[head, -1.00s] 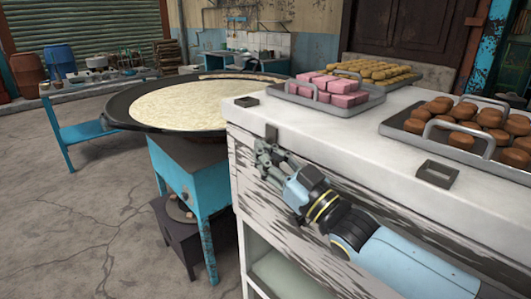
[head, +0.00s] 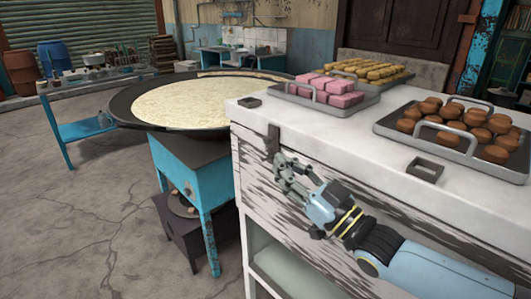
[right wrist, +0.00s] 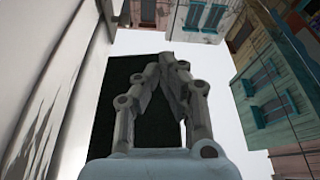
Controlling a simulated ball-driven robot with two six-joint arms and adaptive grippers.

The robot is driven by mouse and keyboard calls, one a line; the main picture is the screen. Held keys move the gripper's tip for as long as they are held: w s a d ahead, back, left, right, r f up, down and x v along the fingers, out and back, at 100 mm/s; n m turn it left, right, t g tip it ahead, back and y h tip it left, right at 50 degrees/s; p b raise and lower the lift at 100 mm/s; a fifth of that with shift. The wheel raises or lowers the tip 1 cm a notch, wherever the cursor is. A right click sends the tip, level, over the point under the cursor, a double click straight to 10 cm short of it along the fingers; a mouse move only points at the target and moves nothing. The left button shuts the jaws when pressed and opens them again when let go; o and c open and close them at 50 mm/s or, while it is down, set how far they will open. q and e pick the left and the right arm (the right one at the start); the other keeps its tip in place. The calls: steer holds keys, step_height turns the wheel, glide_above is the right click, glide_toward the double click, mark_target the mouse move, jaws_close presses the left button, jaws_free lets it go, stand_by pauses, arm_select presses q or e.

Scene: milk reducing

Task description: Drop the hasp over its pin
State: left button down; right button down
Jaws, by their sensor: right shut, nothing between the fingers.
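The hasp (head: 272,138) is a small dark metal strap at the top of the front face of the weathered white counter (head: 256,160), near its left corner. It hangs down the face from the counter's edge. Its pin cannot be made out. My right gripper (head: 279,162) is just below the hasp, against the front face, with its arm coming from the lower right. In the right wrist view the gripper (right wrist: 168,62) is shut and empty, fingertips together. A dark square shape (right wrist: 120,75) lies behind it; I cannot tell what it is. My left gripper is out of view.
On the counter stand trays of pink blocks (head: 328,90), yellow pieces (head: 372,70) and brown round pieces (head: 470,115). Two dark square fittings (head: 425,170) sit on the top. A wide pan (head: 200,100) on a blue stand is at the left.

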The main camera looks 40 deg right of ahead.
steer(key=s, duration=0.1)
steer(key=s+d+p, duration=0.1)
steer(key=s, duration=0.1)
steer(key=shift+d, duration=0.15)
stand_by(0.5)
